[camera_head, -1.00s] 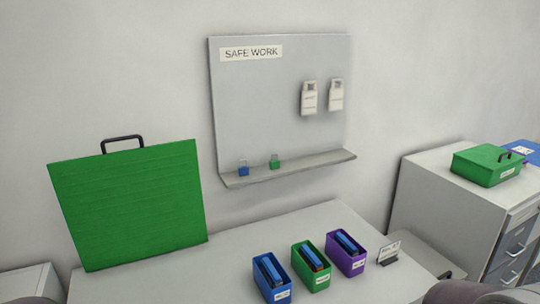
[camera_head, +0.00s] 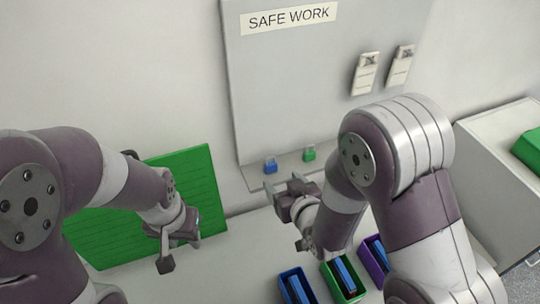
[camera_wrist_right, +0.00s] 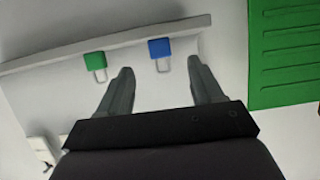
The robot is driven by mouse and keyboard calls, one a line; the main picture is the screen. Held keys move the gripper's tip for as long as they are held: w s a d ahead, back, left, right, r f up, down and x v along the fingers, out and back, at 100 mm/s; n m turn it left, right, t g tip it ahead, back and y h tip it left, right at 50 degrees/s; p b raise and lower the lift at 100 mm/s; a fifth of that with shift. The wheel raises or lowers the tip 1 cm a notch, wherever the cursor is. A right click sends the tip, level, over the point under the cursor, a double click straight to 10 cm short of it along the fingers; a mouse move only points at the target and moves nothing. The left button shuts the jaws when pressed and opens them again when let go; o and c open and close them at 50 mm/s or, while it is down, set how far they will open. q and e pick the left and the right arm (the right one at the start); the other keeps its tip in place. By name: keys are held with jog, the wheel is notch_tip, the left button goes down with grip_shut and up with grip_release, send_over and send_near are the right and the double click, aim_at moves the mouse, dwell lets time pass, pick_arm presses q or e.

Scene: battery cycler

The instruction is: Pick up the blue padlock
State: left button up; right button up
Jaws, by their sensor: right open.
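The blue padlock (camera_head: 269,166) stands upright on the narrow shelf of the grey board, near the shelf's left end. My right gripper (camera_head: 283,184) is just in front of that shelf and slightly right of the padlock in the head view. In the right wrist view, which is upside down, the right gripper (camera_wrist_right: 160,68) is open and empty. The blue padlock (camera_wrist_right: 160,48) lies ahead, lined up with the gap between its fingers and apart from both. My left gripper (camera_head: 178,248) hangs lower left in front of the green panel; its opening is unclear.
A green padlock (camera_head: 309,153) stands close to the right of the blue one. The shelf (camera_head: 252,181) juts from the SAFE WORK board (camera_head: 290,75). Two white tags (camera_head: 365,74) hang higher up. The blue bin (camera_head: 297,287), green bin (camera_head: 343,281) and purple bin stand on the table below.

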aim_at(272, 167)
jog(key=p+x, duration=0.1)
jog(key=x, duration=0.1)
jog(key=p+x, duration=0.1)
jog(key=x, duration=0.1)
jog(key=p+x, duration=0.1)
jog(key=x, duration=0.2)
jog(key=shift+w+r, duration=0.2)
jog(key=shift+r, duration=0.05)
jog(key=shift+w+f, duration=0.15)
jog(key=c, duration=1.1)
jog(key=shift+c, duration=0.4)
